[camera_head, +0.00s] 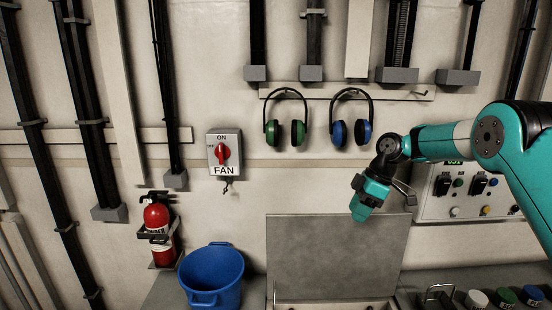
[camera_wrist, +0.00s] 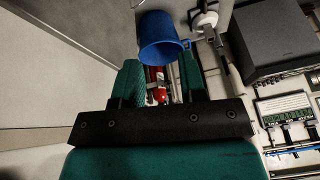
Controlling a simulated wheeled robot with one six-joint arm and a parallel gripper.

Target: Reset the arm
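My teal arm enters the head view from the right edge and reaches left to a dark wrist joint. My gripper (camera_head: 364,205) hangs below that joint, pointing down and slightly left, in front of the wall and the upper edge of a grey raised panel (camera_head: 335,255). In the wrist view my gripper (camera_wrist: 160,75) shows two green fingers standing apart with a gap between them. Nothing is held in the gap; the background shows through it.
A blue bucket (camera_head: 212,278), red fire extinguisher (camera_head: 160,232), FAN switch (camera_head: 224,154) and green (camera_head: 298,133) and blue (camera_head: 340,132) earmuffs are left of my gripper. A control panel (camera_head: 465,195) is behind my arm. Coloured caps (camera_head: 504,298) stand lower right.

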